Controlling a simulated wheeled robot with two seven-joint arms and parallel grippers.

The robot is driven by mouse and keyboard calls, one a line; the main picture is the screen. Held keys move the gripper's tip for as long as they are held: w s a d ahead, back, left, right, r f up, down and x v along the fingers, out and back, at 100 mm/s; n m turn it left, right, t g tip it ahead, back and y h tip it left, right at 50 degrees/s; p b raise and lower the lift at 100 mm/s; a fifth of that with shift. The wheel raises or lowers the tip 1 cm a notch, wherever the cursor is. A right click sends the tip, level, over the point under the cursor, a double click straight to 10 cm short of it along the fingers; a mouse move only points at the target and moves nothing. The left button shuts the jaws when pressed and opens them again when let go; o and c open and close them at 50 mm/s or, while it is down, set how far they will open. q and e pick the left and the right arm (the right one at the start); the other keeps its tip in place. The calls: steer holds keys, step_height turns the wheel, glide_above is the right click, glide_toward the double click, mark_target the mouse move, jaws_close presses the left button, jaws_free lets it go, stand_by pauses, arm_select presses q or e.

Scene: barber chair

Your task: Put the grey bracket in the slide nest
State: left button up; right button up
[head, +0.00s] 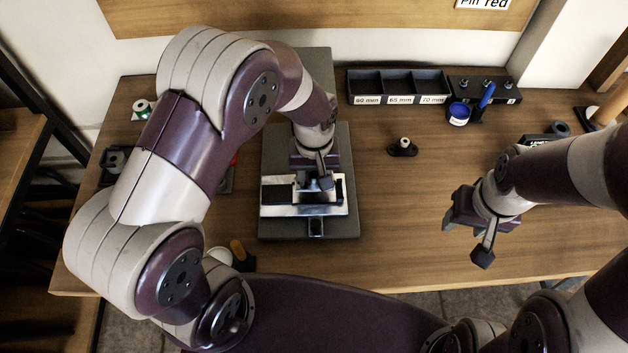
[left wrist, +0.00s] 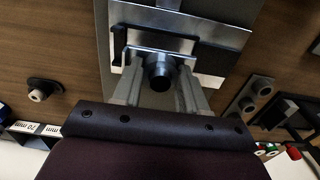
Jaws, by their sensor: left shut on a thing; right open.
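My left gripper (head: 316,181) reaches down over the slide fixture and is shut on a grey piece that looks like the grey bracket (left wrist: 146,56). In the left wrist view the two fingers of this gripper (left wrist: 160,88) flank a dark round part, with the grey piece just beyond. The slide nest, a silver block with black pads (head: 336,196), lies directly below; its silver face also shows in the left wrist view (left wrist: 190,34). The gripper hides much of the bracket, so I cannot tell whether it touches the nest. My right gripper (head: 465,238) is open and empty over the table's right front.
The fixture stands on a grey base plate (head: 272,226). A labelled black bin row (head: 398,87) and a tool rack (head: 484,88) stand at the back. A small black flanged part (head: 403,147) sits right of the fixture. The table between fixture and right gripper is clear.

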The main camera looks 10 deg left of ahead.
mark_target(314, 185)
arm_select(q)
steer(key=shift+f, duration=2)
steer(key=shift+f, duration=0.15)
steer(key=o, duration=1.1)
step_height(314, 185, up, 12)
steer(key=shift+r, duration=0.2)
